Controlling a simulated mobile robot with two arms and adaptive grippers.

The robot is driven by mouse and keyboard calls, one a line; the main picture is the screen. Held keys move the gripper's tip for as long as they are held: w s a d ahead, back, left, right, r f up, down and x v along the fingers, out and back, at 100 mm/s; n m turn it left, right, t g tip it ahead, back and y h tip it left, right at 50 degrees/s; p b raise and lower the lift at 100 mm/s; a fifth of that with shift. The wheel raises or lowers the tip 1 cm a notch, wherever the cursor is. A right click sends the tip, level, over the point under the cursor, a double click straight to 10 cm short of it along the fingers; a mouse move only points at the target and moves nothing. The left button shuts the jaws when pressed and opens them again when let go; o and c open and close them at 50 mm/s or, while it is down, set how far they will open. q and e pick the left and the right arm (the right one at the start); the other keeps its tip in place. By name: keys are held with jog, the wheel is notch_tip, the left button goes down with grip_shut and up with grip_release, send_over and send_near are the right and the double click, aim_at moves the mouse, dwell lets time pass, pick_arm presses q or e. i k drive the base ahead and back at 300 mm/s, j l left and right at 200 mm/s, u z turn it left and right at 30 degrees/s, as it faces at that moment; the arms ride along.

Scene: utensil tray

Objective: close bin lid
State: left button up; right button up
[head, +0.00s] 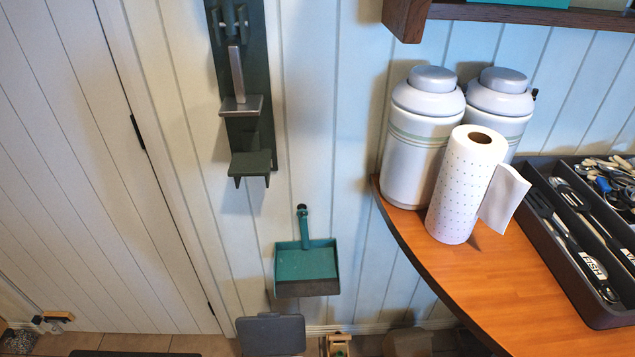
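A dark grey panel with rounded corners (270,335) shows at the bottom of the head view, low near the floor by the wall. It looks like the bin lid, standing raised, but its lower part is cut off by the picture edge. The bin's body is not clearly visible, so I cannot tell how far open the lid is. Neither of my grippers is in view.
A wooden counter (520,285) on the right holds canisters (420,145), a paper towel roll (462,190) and a utensil tray (600,307). A teal dustpan (307,265) and a dark wall-mounted press (228,60) hang above the lid. A shelf (500,12) overhangs the counter.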

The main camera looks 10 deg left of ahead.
aim_at(268, 333)
jog(key=u, duration=0.8)
